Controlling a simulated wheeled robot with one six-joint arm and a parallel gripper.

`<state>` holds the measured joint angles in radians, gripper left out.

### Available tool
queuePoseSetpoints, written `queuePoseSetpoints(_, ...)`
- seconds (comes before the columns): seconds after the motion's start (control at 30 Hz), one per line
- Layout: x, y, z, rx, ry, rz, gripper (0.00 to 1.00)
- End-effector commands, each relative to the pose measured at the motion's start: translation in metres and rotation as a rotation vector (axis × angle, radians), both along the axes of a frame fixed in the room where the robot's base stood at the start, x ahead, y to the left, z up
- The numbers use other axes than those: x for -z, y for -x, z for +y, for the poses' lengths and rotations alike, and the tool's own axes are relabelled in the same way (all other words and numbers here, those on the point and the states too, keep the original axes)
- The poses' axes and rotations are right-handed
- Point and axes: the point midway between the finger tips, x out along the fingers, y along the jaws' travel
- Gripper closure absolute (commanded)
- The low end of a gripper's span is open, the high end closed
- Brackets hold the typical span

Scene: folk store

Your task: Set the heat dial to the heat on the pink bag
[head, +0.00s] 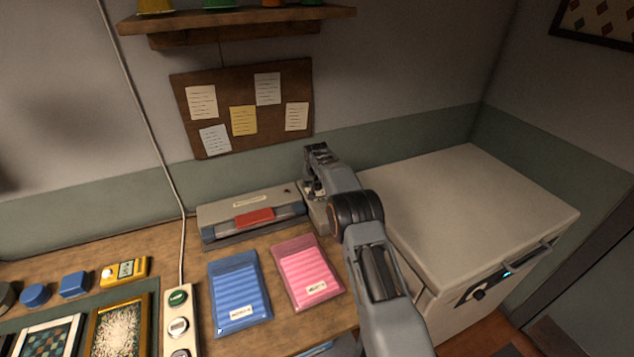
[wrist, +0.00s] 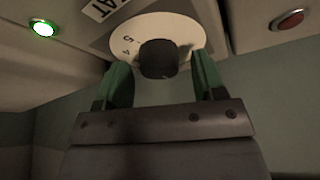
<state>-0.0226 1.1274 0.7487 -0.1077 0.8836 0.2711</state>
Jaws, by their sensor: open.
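The pink bag (head: 307,272) lies on the bench in the head view; its small white label is too small to read. The heat dial shows in the wrist view as a black knob (wrist: 158,58) on a pale round plate (wrist: 188,30). Digits that look like 4 and 5 show left of the knob, and part of a label ends in "AT". My gripper (wrist: 162,70) is open, its green fingers on either side of the knob with gaps visible. In the head view my gripper (head: 318,180) is at the right end of the sealer (head: 225,218); the dial is hidden there.
A green-lit lamp (wrist: 43,28) and a red button (wrist: 289,20) flank the dial. The sealer has a red handle (head: 253,217). A blue bag (head: 238,290) lies beside the pink one. A power strip (head: 178,320) is further left; a white chest (head: 470,215) stands right.

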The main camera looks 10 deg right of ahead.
Motion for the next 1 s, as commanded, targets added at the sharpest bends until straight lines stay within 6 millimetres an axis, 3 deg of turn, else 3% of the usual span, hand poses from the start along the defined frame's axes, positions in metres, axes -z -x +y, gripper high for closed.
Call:
queuePoseSetpoints(0.37, 0.0032, -0.0011, -0.0003, 0.0, 0.0, 0.0, 0.37)
queuePoseSetpoints(0.87, 0.0031, -0.0009, -0.0004, 0.0, 0.0, 0.0, 0.84)
queuePoseSetpoints(1.0, 0.0033, -0.001, -0.0002, 0.009, 0.0, 0.001, 0.84)
